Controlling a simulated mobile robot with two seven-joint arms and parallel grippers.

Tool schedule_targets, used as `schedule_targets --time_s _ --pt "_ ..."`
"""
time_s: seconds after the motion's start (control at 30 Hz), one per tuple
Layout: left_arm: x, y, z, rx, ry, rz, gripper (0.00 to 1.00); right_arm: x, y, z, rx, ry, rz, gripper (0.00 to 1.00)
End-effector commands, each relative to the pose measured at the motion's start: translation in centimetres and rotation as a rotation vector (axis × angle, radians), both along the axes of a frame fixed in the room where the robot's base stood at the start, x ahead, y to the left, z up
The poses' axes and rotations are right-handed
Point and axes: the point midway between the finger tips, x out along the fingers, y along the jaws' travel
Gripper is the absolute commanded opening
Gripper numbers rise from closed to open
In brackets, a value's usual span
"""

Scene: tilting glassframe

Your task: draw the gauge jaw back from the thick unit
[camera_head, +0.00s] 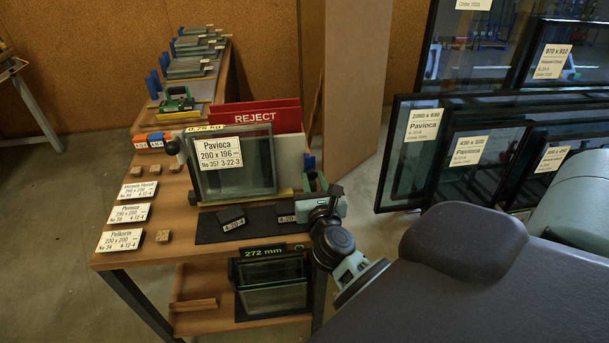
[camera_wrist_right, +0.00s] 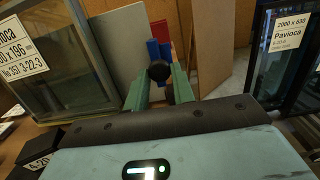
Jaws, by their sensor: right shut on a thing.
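The thick unit (camera_head: 236,178), a framed glass pane labelled Pavioca 200 x 196, stands upright on the wooden bench. Its right edge also shows at the left of the wrist view (camera_wrist_right: 62,72). The gauge jaw, a small blue piece (camera_head: 309,162), is right of the unit and partly hidden by my gripper. In the wrist view the blue piece (camera_wrist_right: 153,50) stands behind a black knob (camera_wrist_right: 160,71). My right gripper (camera_head: 318,181) is shut on this knob, its green fingers on either side. I cannot tell whether the jaw touches the unit. My left gripper is out of view.
A red REJECT board (camera_head: 256,115) stands behind the unit. A dark mat (camera_head: 258,223) with two small black label blocks lies in front. A lower shelf holds more glass (camera_head: 272,287). Large framed panes (camera_head: 408,160) stand at the right. Label cards lie on the bench's left.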

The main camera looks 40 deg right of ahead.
Motion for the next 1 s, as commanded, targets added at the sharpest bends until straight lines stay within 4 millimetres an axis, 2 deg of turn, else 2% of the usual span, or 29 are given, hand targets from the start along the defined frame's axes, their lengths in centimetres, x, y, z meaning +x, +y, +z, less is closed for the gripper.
schedule_targets --time_s 0.17,0.2,0.37,0.7,1.0 --pt "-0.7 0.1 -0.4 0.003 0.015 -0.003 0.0 -0.1 -0.4 0.0 -0.004 0.003 -0.011 0.0" --pt "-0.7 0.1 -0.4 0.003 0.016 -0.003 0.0 -0.1 -0.4 0.0 -0.004 0.003 -0.012 0.26" --pt "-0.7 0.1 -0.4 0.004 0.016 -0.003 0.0 -0.1 -0.4 0.0 -0.004 0.003 -0.01 0.46" --pt "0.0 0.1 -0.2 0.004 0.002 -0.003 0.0 -0.4 0.0 -0.1 -0.003 0.002 -0.007 0.46" --pt "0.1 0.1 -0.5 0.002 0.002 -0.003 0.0 -4.2 2.2 -0.2 -0.003 0.005 -0.008 0.46"
